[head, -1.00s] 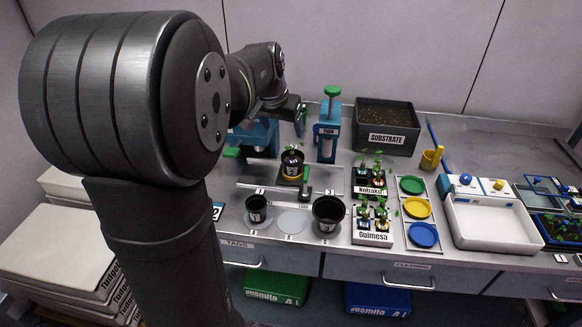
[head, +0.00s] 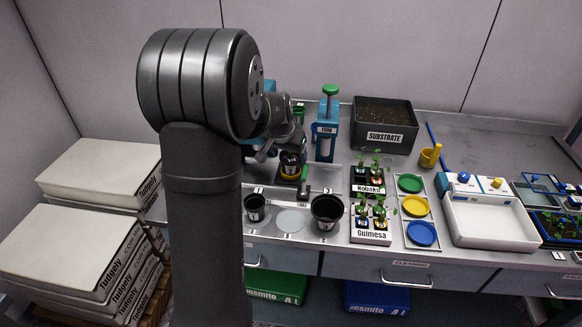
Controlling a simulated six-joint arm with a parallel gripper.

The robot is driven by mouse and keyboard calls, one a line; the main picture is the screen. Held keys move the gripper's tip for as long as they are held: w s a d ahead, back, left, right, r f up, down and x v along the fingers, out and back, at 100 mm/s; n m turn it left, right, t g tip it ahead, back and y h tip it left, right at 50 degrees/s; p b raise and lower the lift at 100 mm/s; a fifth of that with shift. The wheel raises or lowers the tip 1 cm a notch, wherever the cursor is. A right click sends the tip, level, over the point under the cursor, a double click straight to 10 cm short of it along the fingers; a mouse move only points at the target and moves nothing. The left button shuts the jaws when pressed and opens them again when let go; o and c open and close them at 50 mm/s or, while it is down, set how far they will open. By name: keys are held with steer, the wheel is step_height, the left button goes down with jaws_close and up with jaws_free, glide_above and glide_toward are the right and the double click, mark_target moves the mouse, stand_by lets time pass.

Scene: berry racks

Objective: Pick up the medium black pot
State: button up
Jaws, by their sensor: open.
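Whether the fingers touch the pot I cannot tell, and part of the pot's top is hidden by my wrist. A smaller black pot (head: 255,208) and a larger black pot (head: 327,210) stand at the front of the bench, with an empty pale round spot (head: 292,221) between them.
A blue press with a green knob (head: 327,130) stands behind the holder, and the substrate box (head: 385,139) is at the back. A green-handled lever (head: 304,181) is just right of the holder. Plant trays (head: 371,237) and coloured dishes (head: 421,234) lie to the right.

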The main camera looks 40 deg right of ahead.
mark_target(291, 160)
steer(key=x, duration=0.3)
steer(key=shift+f, duration=0.1)
steer(key=c, duration=0.7)
steer(key=shift+c, duration=0.2)
